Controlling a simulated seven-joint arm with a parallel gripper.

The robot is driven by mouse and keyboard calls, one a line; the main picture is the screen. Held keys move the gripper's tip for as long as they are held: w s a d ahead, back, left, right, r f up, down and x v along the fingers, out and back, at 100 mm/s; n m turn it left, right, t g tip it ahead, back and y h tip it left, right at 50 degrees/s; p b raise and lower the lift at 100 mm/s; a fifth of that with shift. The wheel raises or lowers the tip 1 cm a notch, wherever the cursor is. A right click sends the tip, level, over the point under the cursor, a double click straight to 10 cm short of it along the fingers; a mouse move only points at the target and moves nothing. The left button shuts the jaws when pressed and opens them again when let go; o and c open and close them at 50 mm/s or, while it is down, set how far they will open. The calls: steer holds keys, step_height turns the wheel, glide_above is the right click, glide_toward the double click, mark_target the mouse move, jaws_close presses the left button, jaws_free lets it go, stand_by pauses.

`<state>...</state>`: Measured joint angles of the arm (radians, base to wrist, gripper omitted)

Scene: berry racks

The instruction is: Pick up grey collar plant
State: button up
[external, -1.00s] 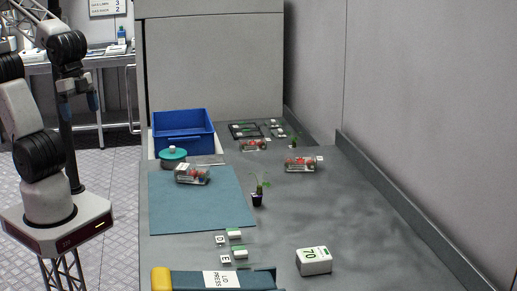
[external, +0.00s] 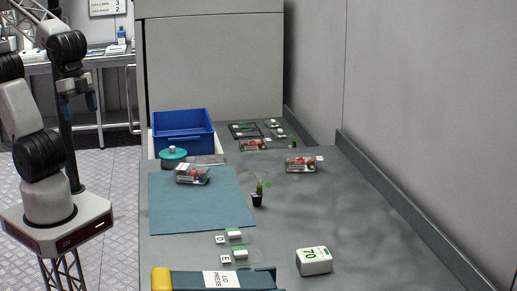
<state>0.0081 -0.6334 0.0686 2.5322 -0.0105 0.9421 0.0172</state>
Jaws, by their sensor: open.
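A small potted plant (external: 257,199) with green leaves and a dark pot stands upright at the right edge of the blue-green mat. A second, smaller plant (external: 294,143) stands farther back, near the clear boxes. The collar colours are too small to tell, so I cannot say which plant has the grey collar. My gripper (external: 79,103) is open and empty. It hangs at the upper left, off the bench and well away from both plants.
The mat (external: 200,213) holds a clear box of red fruit (external: 192,175). A blue crate (external: 183,139) and a teal-lidded pot (external: 172,160) stand behind. More fruit boxes (external: 300,165), a white block marked 70 (external: 314,262) and small labelled blocks (external: 240,254) surround clear grey bench.

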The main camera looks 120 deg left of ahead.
steer(key=c, duration=0.7)
steer(key=w+a+f+m+y, duration=0.3)
steer(key=w+a, duration=0.4)
steer(key=a, duration=0.6)
steer(key=w+a+f+m+g+y, duration=0.15)
steer(key=w+a+y, duration=0.5)
steer(key=a, duration=0.75)
steer(key=w+a+f+m+t+y, duration=0.15)
steer(key=w+a+m, duration=0.25)
steer(key=w+a, duration=0.7)
steer(key=a+f+m, duration=0.3)
steer(key=a+f, duration=0.4)
steer(key=a, duration=0.2)
steer(key=a+f+m+t+y, duration=0.1)
steer(key=a+f+m, duration=0.3)
steer(key=a+f, duration=0.3)
steer(key=a+f+m+t, duration=0.1)
steer(key=a+f+m, duration=0.3)
steer(key=a, duration=0.8)
step_height(320, 180, down, 3)
steer(key=shift+w+r+m+y, duration=0.15)
steer(key=shift+m+y, duration=0.1)
steer(key=shift+y, duration=0.15)
steer(key=shift+a+f+t, duration=0.3)
steer(key=shift+f+t, duration=0.1)
steer(key=shift+f, duration=0.15)
